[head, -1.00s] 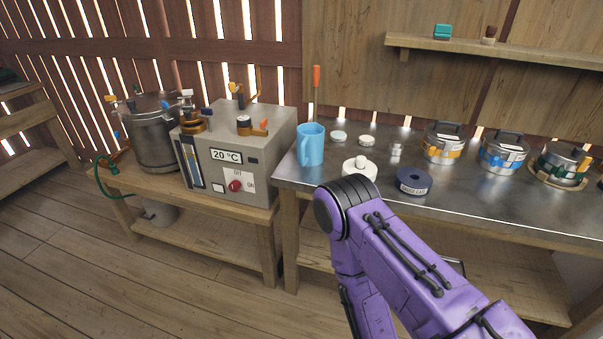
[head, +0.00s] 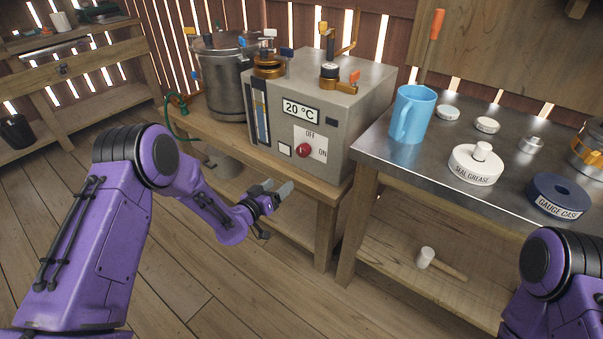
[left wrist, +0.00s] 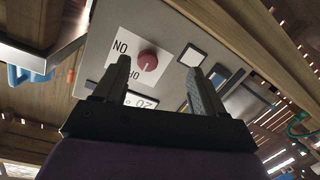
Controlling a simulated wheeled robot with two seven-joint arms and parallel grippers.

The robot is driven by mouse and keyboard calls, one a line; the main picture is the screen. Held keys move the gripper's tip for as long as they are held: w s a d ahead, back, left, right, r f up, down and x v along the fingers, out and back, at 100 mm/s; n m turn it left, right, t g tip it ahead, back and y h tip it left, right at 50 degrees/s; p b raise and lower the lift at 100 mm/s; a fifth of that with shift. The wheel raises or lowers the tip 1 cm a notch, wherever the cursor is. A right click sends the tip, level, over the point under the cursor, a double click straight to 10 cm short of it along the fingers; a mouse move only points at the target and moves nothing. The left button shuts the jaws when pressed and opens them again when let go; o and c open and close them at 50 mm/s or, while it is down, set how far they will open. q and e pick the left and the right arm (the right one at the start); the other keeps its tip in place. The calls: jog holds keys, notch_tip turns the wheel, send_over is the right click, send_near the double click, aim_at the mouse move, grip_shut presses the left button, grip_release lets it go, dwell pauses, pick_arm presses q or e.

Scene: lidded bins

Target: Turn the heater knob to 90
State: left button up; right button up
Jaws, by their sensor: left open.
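The heater (head: 345,110) is a grey box on a wooden bench, with a display (head: 300,109) reading 20 °C. Its red knob (head: 304,150) sits on a white plate marked OFF and ON. My left gripper (head: 284,187) is open and empty, low in front of the heater and apart from the knob. In the left wrist view the red knob (left wrist: 148,60) shows beyond the fingers, between them and nearer the left one. Of my right arm only a purple part shows at the lower right in the head view; its gripper is out of view.
A metal pot (head: 217,85) stands left of the heater. A steel table on the right holds a blue mug (head: 410,115), a seal grease tub (head: 474,166) and a gauge case ring (head: 560,193). A mallet (head: 440,263) lies on the lower shelf.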

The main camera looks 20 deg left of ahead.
aim_at(301, 154)
pick_arm(q)
jog(key=shift+m+t+h, duration=0.5)
jog(key=shift+m+h, duration=0.3)
jog(key=w+d+r, duration=0.1)
jog(key=w, duration=0.3)
jog(key=w+d+r+b, duration=0.1)
jog(key=w, duration=0.3)
jog(key=w+d+r, duration=0.1)
jog(key=w, duration=0.4)
jog(key=shift+d+r, duration=0.25)
pick_arm(e)
notch_tip(301, 154, down, 3)
jog(key=shift+s+d+r, duration=0.1)
jog(key=shift+r, duration=0.05)
pick_arm(q)
jog(key=shift+s, duration=0.1)
jog(key=c, duration=1)
jog(key=shift+a, duration=0.15)
jog(key=shift+c, duration=0.3)
